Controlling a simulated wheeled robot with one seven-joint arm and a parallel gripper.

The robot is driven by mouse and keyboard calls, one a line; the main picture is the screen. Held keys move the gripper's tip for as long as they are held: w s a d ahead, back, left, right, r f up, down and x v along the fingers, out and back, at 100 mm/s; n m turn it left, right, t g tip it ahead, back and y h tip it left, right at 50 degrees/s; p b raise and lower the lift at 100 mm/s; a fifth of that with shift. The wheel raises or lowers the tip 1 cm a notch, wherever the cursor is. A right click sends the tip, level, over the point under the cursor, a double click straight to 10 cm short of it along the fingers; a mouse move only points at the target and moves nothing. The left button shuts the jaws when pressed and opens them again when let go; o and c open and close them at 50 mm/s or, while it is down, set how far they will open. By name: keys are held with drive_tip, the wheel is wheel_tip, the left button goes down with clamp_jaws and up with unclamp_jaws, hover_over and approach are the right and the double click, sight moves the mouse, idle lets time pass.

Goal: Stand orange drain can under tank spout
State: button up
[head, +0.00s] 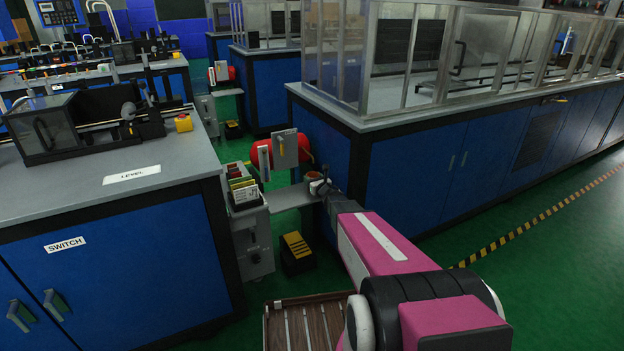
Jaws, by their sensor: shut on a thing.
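My arm reaches forward from the lower right, and my gripper (321,186) is at its far end. It is shut on a small orange-brown can (314,175), the drain can as far as I can tell. The can looks upright, at the right end of a grey shelf (287,198); I cannot tell whether it touches the shelf. The red tank (263,156) lies behind and left of the can, partly hidden by a grey panel. I cannot make out its spout. My fingers are small and partly hidden by my wrist.
A grey stand with a bin of cards (242,188) is left of the shelf. A black box with a yellow top (296,249) sits on the green floor below. Blue cabinets close in on both sides: a workbench (110,215) left, a glazed machine (440,175) right.

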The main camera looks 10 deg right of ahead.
drive_tip(key=shift+f, duration=0.2)
drive_tip(key=o, duration=1)
drive_tip(key=shift+r, duration=0.15)
drive_tip(key=v, duration=1.2)
